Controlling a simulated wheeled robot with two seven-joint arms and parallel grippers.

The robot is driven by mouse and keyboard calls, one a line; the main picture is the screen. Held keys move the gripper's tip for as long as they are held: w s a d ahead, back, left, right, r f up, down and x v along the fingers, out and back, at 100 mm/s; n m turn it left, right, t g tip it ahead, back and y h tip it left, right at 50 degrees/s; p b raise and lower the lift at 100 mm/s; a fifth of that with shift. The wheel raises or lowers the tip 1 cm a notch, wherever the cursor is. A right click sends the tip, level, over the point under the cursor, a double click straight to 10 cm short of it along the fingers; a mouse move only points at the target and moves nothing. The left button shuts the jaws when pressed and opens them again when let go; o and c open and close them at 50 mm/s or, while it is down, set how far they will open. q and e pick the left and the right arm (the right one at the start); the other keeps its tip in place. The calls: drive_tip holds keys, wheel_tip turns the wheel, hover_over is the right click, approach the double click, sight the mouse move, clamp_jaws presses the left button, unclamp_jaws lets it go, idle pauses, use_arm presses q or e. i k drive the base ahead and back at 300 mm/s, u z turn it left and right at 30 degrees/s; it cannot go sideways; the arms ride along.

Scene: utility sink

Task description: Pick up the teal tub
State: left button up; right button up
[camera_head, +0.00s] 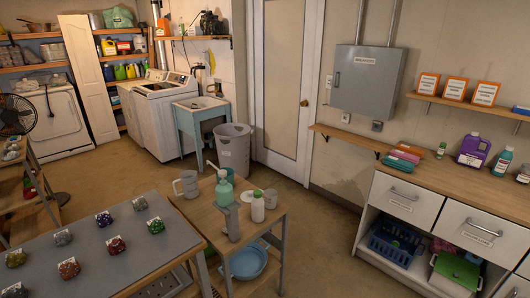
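A round blue-teal tub (248,262) sits on the lower shelf of the small wooden table (205,213) near the bottom centre. The tabletop and legs hide part of it. Another teal thing is the utility sink (199,117) on legs by the washers at the back. A green-teal container (119,17) stands on the high shelf at the back left. Neither of my grippers shows in the head view.
A grey-topped table (85,252) with several coloured lumps is at front left. Pump bottle (224,188) and mugs stand on the small table. A white cabinet (395,200) with a blue basket (395,243) and green-lidded box (457,272) is right. Floor between is clear.

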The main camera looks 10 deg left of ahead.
sight(230, 178)
drive_tip(key=u, duration=0.05)
drive_tip(key=i, duration=1.95)
drive_tip(key=u, duration=0.05)
